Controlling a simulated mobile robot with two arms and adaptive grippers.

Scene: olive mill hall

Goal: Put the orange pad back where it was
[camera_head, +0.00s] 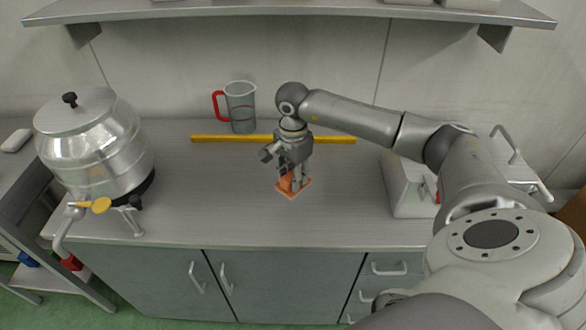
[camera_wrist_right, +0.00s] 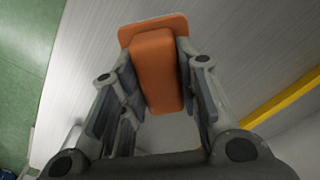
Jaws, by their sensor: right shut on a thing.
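The orange pad (camera_head: 291,187) is at the middle of the metal counter, under my right gripper (camera_head: 290,178). In the right wrist view the orange pad (camera_wrist_right: 156,68) is a block with a wider, pale-edged base at its far end. My right gripper (camera_wrist_right: 158,90) is shut on the block, with one finger on each side. The base looks close to the counter or on it; I cannot tell whether it touches. The fingers hide part of the pad in the head view. My left gripper is not in view.
A yellow strip (camera_head: 215,139) lies along the back of the counter (camera_head: 340,220). A clear jug (camera_head: 240,108) with a red handle stands behind it. A steel urn (camera_head: 95,150) stands at the left, a pale box (camera_head: 405,190) at the right. The counter front is clear.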

